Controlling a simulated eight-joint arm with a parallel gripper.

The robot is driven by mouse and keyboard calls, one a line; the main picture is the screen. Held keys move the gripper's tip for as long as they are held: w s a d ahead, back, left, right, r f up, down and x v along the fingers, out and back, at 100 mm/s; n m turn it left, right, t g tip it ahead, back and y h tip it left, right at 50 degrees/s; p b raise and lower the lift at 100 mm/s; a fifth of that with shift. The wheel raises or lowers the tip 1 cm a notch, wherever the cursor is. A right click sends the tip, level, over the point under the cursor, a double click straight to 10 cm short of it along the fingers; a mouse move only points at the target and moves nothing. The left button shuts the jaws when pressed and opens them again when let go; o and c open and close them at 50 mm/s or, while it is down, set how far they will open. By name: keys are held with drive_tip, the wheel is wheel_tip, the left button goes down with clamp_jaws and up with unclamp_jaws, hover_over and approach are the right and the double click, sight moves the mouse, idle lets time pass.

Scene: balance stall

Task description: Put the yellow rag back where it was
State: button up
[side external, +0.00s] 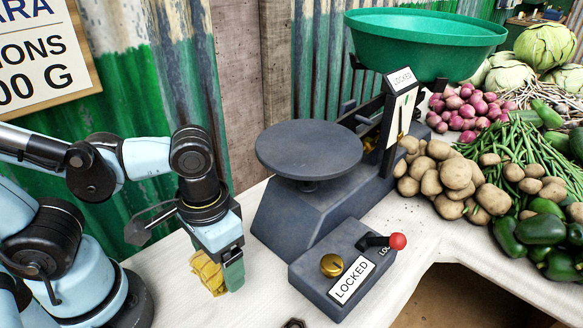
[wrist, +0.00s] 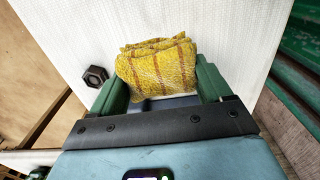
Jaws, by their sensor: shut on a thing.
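The yellow rag (side external: 208,272) is a folded, checked cloth with brown stripes. It is between the green fingers of my gripper (side external: 233,272), low over the white table left of the scale. In the wrist view the rag (wrist: 158,66) fills the space between the two fingertips of my gripper (wrist: 160,82), which are shut on it. I cannot tell whether the rag touches the table.
A dark balance scale (side external: 310,205) with a round plate and a green bowl (side external: 425,45) stands right of my gripper. Its control box (side external: 340,265) has a brass knob and a red-tipped lever. A dark hex nut (wrist: 96,76) lies near the rag. Vegetables (side external: 460,180) crowd the right.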

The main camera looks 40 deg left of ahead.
drive_tip(key=w+a+f, duration=0.3)
drive_tip(key=shift+w+a, duration=0.15)
drive_tip(key=shift+w, duration=0.15)
drive_tip(key=shift+f, duration=1.95)
drive_tip(key=shift+f, duration=0.1)
drive_tip(key=o, duration=1)
drive_tip(key=shift+o, duration=0.2)
drive_tip(key=shift+r, duration=5.95)
drive_tip(key=w+a+r+t, duration=0.1)
drive_tip(key=w+a+t, duration=0.5)
drive_tip(key=w+t, duration=0.1)
drive_tip(key=shift+w+a+r, duration=0.2)
drive_tip(key=shift+a+r, duration=0.05)
drive_tip(key=shift+a, duration=0.05)
